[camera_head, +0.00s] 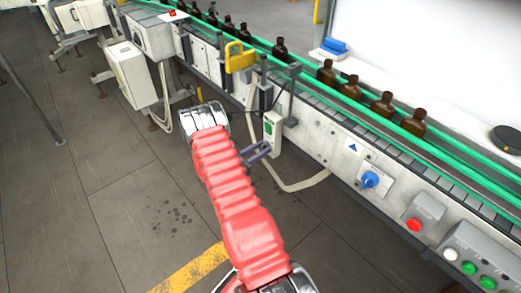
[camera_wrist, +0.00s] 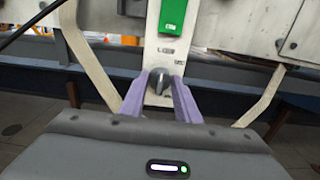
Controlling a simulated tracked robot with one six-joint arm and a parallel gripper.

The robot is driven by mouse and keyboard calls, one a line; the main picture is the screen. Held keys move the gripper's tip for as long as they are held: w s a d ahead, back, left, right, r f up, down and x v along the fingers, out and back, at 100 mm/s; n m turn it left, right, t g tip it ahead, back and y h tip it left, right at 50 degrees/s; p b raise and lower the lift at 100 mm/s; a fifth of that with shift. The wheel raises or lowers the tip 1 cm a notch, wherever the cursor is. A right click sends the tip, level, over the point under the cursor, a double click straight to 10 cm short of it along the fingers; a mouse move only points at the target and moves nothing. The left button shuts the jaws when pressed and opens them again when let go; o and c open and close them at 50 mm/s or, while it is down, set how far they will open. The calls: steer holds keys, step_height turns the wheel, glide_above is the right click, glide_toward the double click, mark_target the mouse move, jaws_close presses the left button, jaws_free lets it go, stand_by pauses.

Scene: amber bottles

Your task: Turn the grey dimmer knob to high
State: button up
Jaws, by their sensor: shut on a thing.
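The grey dimmer knob (camera_wrist: 158,82) sits low on a narrow pale control box, below a green panel (camera_wrist: 172,18). In the head view, my gripper (camera_head: 258,151) reaches the lower part of the pale box (camera_head: 272,130) on the conveyor's side. The knob cannot be made out there, and its exact setting is unclear.
Amber bottles (camera_head: 382,104) stand on the green-railed conveyor. A blue rotary switch (camera_head: 370,180), a red button (camera_head: 413,225) and a panel with green buttons (camera_head: 468,268) are to the right. A yellow bracket (camera_head: 240,57) is above the box. Open floor lies left.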

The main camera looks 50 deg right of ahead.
steer(key=shift+w, duration=0.1)
steer(key=m, duration=2.3)
steer(key=shift+s+f+m, duration=0.25)
steer(key=shift+f+m, duration=0.1)
steer(key=shift+m, duration=0.05)
steer(key=shift+a, duration=0.1)
steer(key=o, duration=1)
steer(key=shift+r, duration=0.1)
steer(key=shift+w, duration=0.1)
